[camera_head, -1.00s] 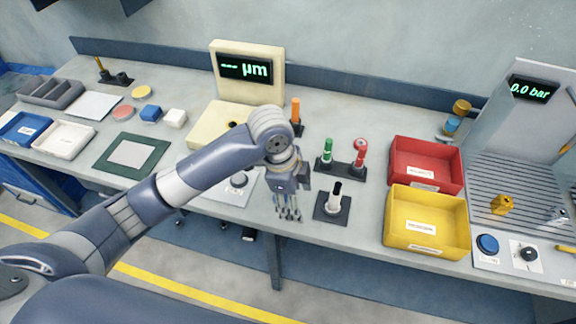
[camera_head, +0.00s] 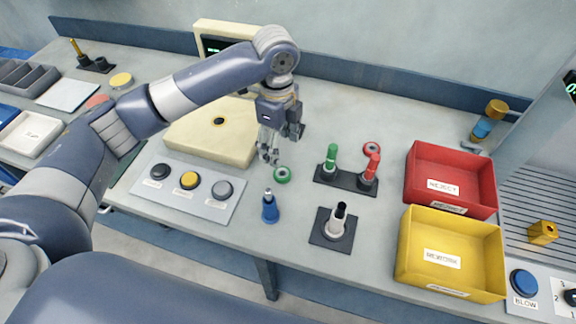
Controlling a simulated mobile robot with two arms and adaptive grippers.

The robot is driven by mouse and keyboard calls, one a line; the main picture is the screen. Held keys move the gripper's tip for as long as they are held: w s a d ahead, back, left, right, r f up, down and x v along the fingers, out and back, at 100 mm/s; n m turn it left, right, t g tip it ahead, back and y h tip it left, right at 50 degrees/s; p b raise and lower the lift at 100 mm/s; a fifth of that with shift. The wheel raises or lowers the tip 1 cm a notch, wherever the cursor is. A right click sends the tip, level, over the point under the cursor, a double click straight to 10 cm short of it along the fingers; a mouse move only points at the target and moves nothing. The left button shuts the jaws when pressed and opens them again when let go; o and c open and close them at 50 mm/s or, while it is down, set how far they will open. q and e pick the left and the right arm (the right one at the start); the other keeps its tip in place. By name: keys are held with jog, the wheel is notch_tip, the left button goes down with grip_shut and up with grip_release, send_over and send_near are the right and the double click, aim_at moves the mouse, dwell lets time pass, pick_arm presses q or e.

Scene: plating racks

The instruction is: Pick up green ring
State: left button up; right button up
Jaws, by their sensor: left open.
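The green ring (camera_head: 282,175) lies flat on the grey bench, with a dark hole in its middle. My left gripper (camera_head: 268,157) points down just up and left of the ring, above the bench. Its fingers are apart and hold nothing. It looks close to the ring but I cannot tell the exact height gap. My right gripper is not in view.
A blue pointed tool (camera_head: 270,206) stands just below the ring. A black stand with green and red handles (camera_head: 347,178), a red ring (camera_head: 372,149) and a white-post holder (camera_head: 335,224) are to the right. The red bin (camera_head: 420,203) and yellow bin (camera_head: 405,262) lie further right. A button panel (camera_head: 172,203) is left.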

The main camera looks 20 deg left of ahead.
aim_at(283, 170)
pick_arm(q)
notch_tip(283, 170, down, 5)
jog(key=shift+f+p, duration=0.15)
jog(key=shift+p, duration=0.4)
jog(key=shift+w+f, duration=0.1)
jog(key=shift+f, duration=0.25)
jog(key=f+p, duration=0.1)
jog(key=f, duration=0.2)
jog(key=shift+d+f+p, duration=0.35)
jog(key=shift+d, duration=0.05)
jog(key=shift+f, duration=0.5)
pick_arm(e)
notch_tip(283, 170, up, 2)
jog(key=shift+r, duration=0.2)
pick_arm(q)
jog(key=c, duration=1)
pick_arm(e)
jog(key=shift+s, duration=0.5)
